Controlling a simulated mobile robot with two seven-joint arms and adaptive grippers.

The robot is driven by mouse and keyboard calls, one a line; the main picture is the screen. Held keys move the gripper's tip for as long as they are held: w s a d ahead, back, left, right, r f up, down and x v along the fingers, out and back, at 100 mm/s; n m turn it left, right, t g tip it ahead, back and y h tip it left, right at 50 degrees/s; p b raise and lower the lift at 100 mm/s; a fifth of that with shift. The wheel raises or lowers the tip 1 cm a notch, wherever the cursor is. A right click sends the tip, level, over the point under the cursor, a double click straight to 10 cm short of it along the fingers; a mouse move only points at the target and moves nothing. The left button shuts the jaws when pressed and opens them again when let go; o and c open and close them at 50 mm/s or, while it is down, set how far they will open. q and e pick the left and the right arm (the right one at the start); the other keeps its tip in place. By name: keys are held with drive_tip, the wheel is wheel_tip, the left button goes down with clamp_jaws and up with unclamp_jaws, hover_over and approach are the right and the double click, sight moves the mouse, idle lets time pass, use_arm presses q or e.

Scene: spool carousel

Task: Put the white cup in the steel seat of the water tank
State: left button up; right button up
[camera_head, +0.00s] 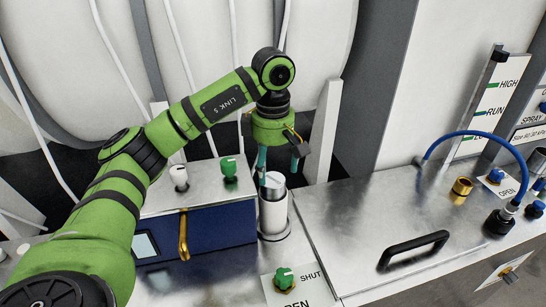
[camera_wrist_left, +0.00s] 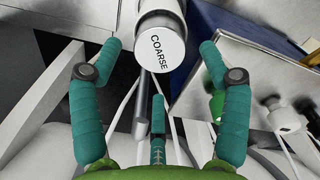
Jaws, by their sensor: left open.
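The white cup (camera_head: 272,213) stands upright as a tall cylinder with a steel band near its top. Its foot meets a round steel ring (camera_head: 284,236) on the steel top; whether it sits inside the ring or just on it I cannot tell. In the left wrist view its end face (camera_wrist_left: 161,50) reads COARSE. My left gripper (camera_head: 279,168) is open just above the cup, fingers pointing down. In the left wrist view the teal fingers of the gripper (camera_wrist_left: 160,48) spread to either side of the cup, apart from it. My right gripper is not in view.
A steel lid with a black handle (camera_head: 413,250) lies right of the cup. Left are a blue box (camera_head: 225,232) with a gold handle (camera_head: 183,236) and a green knob (camera_head: 228,167). A green valve (camera_head: 285,279) stands in front. A blue hose (camera_head: 470,133) arches at right.

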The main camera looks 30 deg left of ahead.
use_arm(q)
drive_tip(key=shift+r, duration=1.9)
